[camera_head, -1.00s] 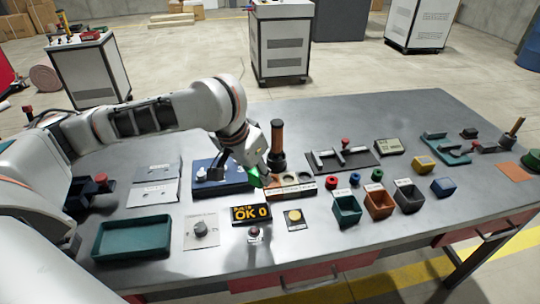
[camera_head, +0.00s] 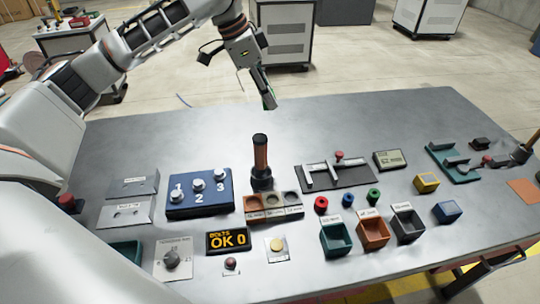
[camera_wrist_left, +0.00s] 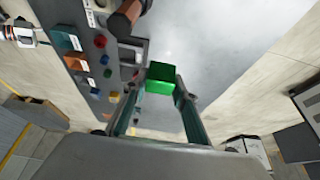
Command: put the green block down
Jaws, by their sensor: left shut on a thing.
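My left gripper (camera_head: 266,99) hangs in the air near the far edge of the grey table, with its fingers pointing down. In the left wrist view, the fingers (camera_wrist_left: 158,95) are shut on the green block (camera_wrist_left: 160,78), which sits between their tips. In the head view only a thin green sliver of the block (camera_head: 269,101) shows at the fingertips; the rest is hidden by the gripper. The block appears clear of the table top (camera_head: 330,120). My right gripper is in neither view now.
A blue panel with numbered knobs (camera_head: 200,192), several small coloured bins (camera_head: 336,237) and a lever plate (camera_head: 335,172) are nearer. The table's far strip is bare.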

